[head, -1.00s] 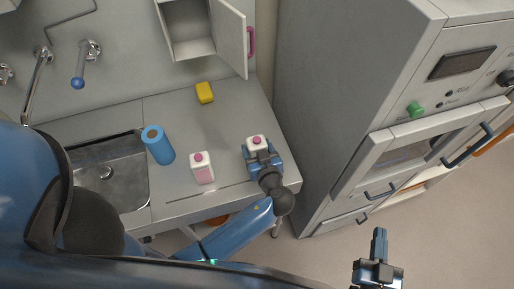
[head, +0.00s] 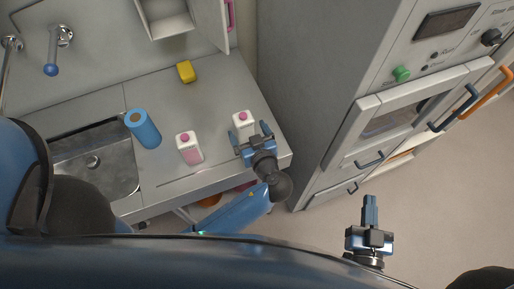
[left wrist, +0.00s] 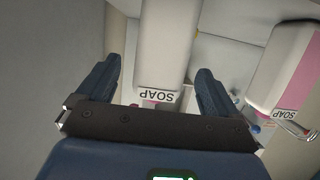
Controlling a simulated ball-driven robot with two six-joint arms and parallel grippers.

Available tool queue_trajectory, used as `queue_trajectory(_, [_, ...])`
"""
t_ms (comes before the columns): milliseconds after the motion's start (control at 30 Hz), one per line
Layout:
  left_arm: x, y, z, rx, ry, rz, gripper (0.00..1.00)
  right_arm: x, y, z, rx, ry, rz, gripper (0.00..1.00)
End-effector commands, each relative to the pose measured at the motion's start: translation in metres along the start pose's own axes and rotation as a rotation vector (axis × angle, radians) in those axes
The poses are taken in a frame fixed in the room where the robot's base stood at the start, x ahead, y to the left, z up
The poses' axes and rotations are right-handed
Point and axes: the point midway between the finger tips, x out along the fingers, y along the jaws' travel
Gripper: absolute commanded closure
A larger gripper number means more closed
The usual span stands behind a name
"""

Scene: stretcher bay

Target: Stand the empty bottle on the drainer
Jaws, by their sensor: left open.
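A white soap bottle (head: 243,119) with a pink cap stands upright on the counter near its right end. No pink filling shows in it. My left gripper (head: 252,132) is open at its near side. In the left wrist view the white bottle (left wrist: 163,50), marked SOAP, shows between the two open fingers (left wrist: 160,88). A second bottle (head: 189,149) with a pink lower part stands to its left; it also shows in the left wrist view (left wrist: 283,65). My right gripper (head: 370,207) is shut and empty over the floor. I cannot make out a drainer for certain.
A steel sink (head: 95,172) lies at the counter's left. A blue roll (head: 143,130) stands beside it, and a yellow sponge-like block (head: 185,72) lies at the back. A tall grey cabinet (head: 310,90) rises just right of the counter. The counter (head: 215,100) is clear between these.

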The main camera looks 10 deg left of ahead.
Motion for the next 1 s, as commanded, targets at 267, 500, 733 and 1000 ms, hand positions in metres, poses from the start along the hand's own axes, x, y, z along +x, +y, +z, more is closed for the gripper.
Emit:
queue_trajectory(267, [-0.048,0.001,0.002,0.0,0.0,0.005,0.06,0.0,0.0,0.014,0.0,0.0,0.0,1.0])
queue_trajectory(500, [-0.073,0.001,0.001,-0.001,0.0,0.002,0.06,0.0,0.0,0.018,0.0,0.0,0.0,1.0])
queue_trajectory(733, [-0.08,0.0,0.0,-0.001,0.0,0.0,0.06,0.0,0.0,0.019,0.0,0.0,0.0,1.0])
queue_trajectory(1000, [-0.08,0.0,0.0,-0.001,0.0,-0.001,0.06,0.0,0.0,0.019,0.0,0.0,0.0,1.0])
